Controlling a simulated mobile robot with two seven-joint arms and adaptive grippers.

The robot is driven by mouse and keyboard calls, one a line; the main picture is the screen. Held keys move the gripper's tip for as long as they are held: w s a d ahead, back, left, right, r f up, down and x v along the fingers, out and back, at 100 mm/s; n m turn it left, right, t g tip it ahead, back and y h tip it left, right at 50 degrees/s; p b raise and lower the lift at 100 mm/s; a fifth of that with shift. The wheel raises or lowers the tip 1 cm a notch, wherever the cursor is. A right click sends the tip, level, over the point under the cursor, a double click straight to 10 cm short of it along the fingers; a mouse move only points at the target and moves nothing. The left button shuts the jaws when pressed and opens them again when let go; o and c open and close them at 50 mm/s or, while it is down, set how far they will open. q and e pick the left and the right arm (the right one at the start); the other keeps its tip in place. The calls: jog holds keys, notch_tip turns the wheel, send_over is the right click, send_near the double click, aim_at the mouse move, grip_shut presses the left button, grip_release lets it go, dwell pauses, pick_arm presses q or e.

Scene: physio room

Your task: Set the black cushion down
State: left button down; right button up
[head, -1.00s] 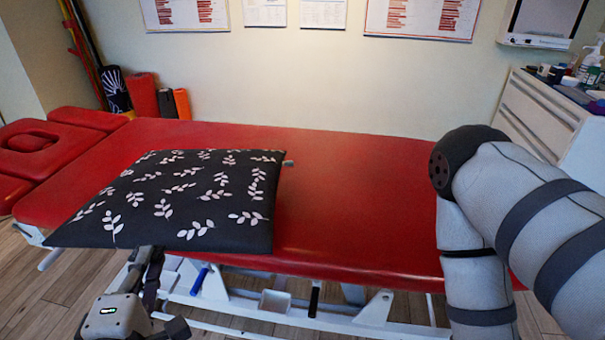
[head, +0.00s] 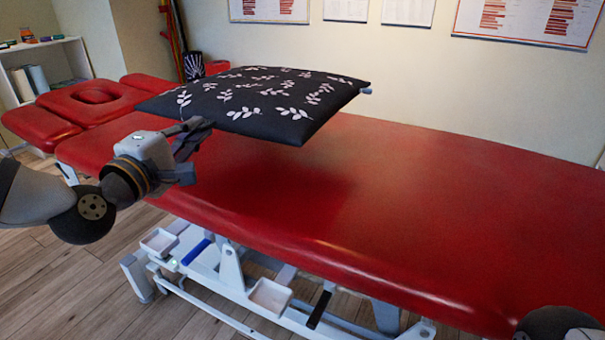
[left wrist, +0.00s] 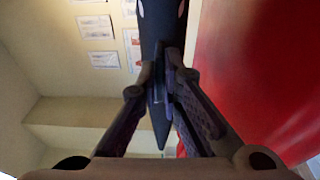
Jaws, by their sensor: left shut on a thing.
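The black cushion (head: 262,98) with a white leaf pattern is held above the red treatment table (head: 430,190) in the head view, roughly level, with a dark shadow on the table below it. My left gripper (head: 196,130) is shut on the cushion's near left edge. In the left wrist view the gripper's fingers (left wrist: 165,85) close on the edge of the cushion (left wrist: 160,30), seen edge-on, with the red table at right. My right gripper is not in view; only part of my right arm shows at the lower right corner of the head view.
The table's face-hole headrest (head: 95,98) lies at the far left. A white shelf (head: 42,65) stands behind it. The table's middle and right are bare. White frame parts and small trays (head: 270,294) sit under the near edge. Posters (head: 525,20) hang on the wall.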

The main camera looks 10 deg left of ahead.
pick_arm(q)
jog(key=s+d+f, duration=0.2)
jog(key=d+f, duration=0.3)
jog(key=d, duration=0.3)
jog(key=b, duration=0.2)
send_over(263, 220)
jog(key=f, duration=0.3)
jog(key=shift+w+a+f, duration=0.1)
jog(key=shift+a+f, duration=0.1)
jog(key=shift+f, duration=0.15)
jog(key=f, duration=0.3)
jog(key=shift+d+f+b, duration=0.2)
jog(key=shift+f+b, duration=0.1)
jog(key=shift+f, duration=0.05)
jog(key=shift+r, duration=0.1)
jog(key=c, duration=2)
grip_release()
jog(key=shift+c, duration=0.2)
